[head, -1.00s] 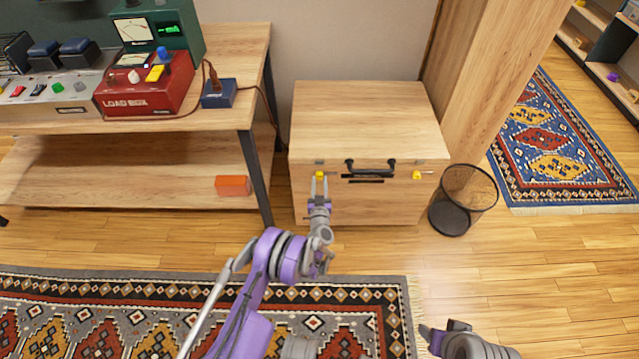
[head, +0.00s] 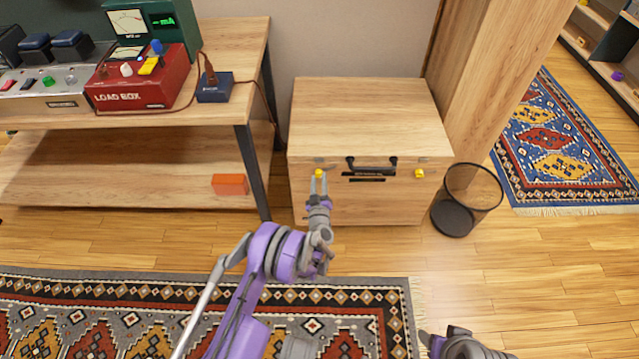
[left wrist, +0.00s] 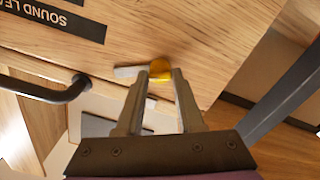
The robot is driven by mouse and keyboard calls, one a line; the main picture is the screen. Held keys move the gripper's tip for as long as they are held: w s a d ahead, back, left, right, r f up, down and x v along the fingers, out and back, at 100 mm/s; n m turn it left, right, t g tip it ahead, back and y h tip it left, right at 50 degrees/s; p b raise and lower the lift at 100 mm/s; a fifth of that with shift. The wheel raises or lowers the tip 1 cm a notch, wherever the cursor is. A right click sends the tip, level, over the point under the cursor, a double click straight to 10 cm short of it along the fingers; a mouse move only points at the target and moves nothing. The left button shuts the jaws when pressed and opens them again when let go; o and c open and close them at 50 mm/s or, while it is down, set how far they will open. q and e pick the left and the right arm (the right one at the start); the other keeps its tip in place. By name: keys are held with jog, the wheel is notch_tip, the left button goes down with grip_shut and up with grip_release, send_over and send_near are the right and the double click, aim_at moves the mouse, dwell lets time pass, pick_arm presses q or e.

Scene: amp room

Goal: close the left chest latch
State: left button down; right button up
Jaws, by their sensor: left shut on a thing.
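The wooden chest (head: 368,110) stands against the wall with its lid down. Its left latch has a yellow knob (head: 319,173) on the chest's front, left of the black handle (head: 371,166). The right latch's yellow knob (head: 419,173) is on the right. My left gripper (head: 319,178) is at the left latch, shut on its knob; in the left wrist view the yellow knob (left wrist: 160,68) is between the fingertips, with a pale latch bar (left wrist: 130,71) beside it. My right gripper (head: 432,342) shows only partly at the bottom edge; its fingers are unclear.
A wire waste basket (head: 466,200) stands right of the chest. A workbench (head: 225,104) with a red load box (head: 150,85) is on the left, an orange block (head: 230,184) on its lower shelf. Patterned rugs lie in front and at right. Wooden floor is clear before the chest.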

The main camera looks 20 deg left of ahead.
pick_arm(q)
jog(key=shift+n+b, duration=1.15)
jog(key=shift+n, duration=5.15)
jog(key=c, duration=0.5)
grip_release()
jog(key=p+v, duration=0.2)
jog(key=v, duration=0.9)
jog(key=shift+w+r, duration=0.1)
